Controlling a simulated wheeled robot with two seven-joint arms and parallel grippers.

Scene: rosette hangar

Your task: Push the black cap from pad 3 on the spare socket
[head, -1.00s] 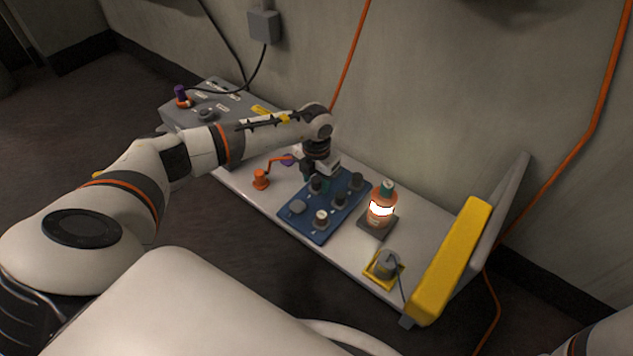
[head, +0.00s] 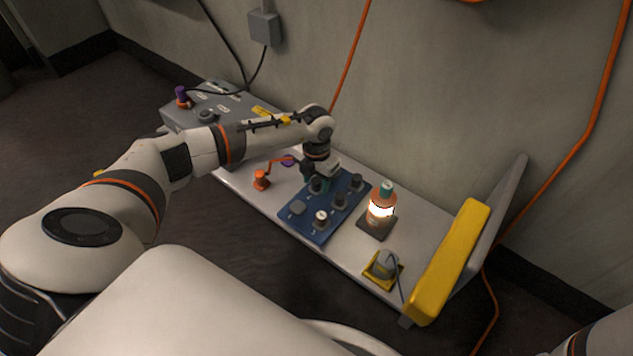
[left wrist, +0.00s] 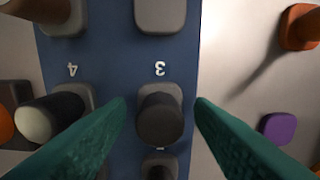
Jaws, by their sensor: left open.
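The black cap (left wrist: 160,115) stands upright on pad 3 of the blue board (left wrist: 115,60), just below the printed 3 in the left wrist view. My left gripper (left wrist: 160,118) is open, with one teal finger on each side of this cap; I cannot tell whether either touches it. In the head view my left gripper (head: 316,181) points down over the far left part of the board (head: 325,229). I cannot identify the spare socket for certain; a dark round fitting (head: 206,115) sits on the grey console. My right gripper is out of view.
Other caps stand close by on the board, including a pale-topped one (head: 321,216). An empty pad (head: 298,207) is at its near left. An orange crank (head: 261,180) is left of it, a glowing bottle (head: 381,208) right. A yellow bar (head: 450,262) bounds the bench.

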